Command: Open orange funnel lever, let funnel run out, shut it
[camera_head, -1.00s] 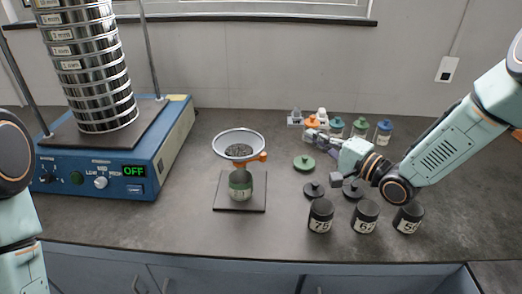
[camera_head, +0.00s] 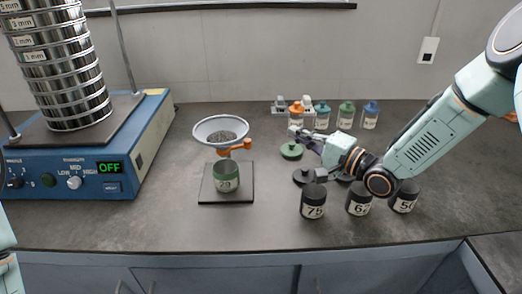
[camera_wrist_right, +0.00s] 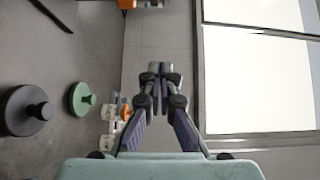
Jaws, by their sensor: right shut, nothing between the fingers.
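The white-rimmed funnel (camera_head: 221,130) holds grey grains and stands above a green jar (camera_head: 226,177) on a dark square plate (camera_head: 207,195). Its orange lever (camera_head: 235,147) sticks out to the right below the bowl. My right gripper (camera_head: 294,131) is to the right of the lever, apart from it, with its fingers pointing left. In the right wrist view its fingertips (camera_wrist_right: 160,73) are together with nothing between them. An orange piece (camera_wrist_right: 127,4) shows at that view's top edge, cut off. The funnel's outlet is hard to make out. My left gripper is out of view.
The blue shaker (camera_head: 120,165) with its sieve stack (camera_head: 70,70) stands left. Several colour-capped bottles (camera_head: 346,114) are behind my right gripper. Black jars (camera_head: 313,203) stand in front of it. The counter front is clear.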

